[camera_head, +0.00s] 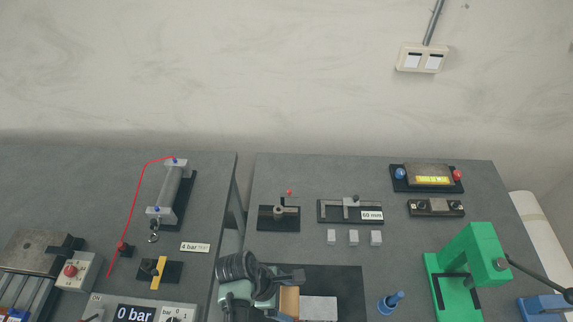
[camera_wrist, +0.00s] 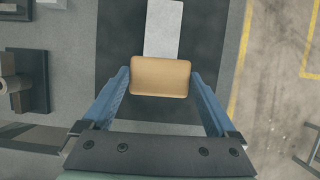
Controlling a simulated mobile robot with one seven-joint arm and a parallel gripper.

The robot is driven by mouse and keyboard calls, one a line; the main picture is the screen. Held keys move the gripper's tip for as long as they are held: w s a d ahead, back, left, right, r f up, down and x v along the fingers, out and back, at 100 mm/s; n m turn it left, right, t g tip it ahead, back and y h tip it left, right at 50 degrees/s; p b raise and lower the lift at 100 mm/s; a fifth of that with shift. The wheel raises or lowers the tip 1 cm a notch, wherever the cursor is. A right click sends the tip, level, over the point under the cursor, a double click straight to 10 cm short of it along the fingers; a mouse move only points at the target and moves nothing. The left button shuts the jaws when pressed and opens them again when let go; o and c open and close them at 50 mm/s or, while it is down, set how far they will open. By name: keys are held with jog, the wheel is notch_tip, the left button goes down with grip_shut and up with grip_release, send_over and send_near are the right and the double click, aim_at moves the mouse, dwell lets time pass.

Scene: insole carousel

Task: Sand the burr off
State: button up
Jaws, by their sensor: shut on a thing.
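My gripper (camera_wrist: 160,80) is shut on a tan sanding block (camera_wrist: 160,73), with one blue finger on each side of it. In the head view my gripper (camera_head: 289,299) and the sanding block (camera_head: 289,303) are at the bottom middle. A light grey metal strip (camera_wrist: 163,28) lies on a black mat (camera_wrist: 118,45), straight beyond the block. The strip (camera_head: 320,307) is just right of the block in the head view. The block hides the strip's near end, and I cannot tell whether they touch. No burr can be made out.
A blue peg-like tool (camera_head: 391,303) stands right of the mat (camera_head: 345,279), and a green press (camera_head: 465,265) is farther right. Three small light blocks (camera_head: 353,238) sit behind the mat, before a gauge marked 60 mm (camera_head: 350,210). A gap separates the two tables.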

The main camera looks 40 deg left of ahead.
jog(key=r+p, duration=0.2)
jog(key=r, duration=0.1)
jog(key=shift+a, duration=0.2)
jog(key=shift+d+r+p, duration=0.15)
jog(key=shift+r+p, duration=0.5)
jog(key=shift+p, duration=0.2)
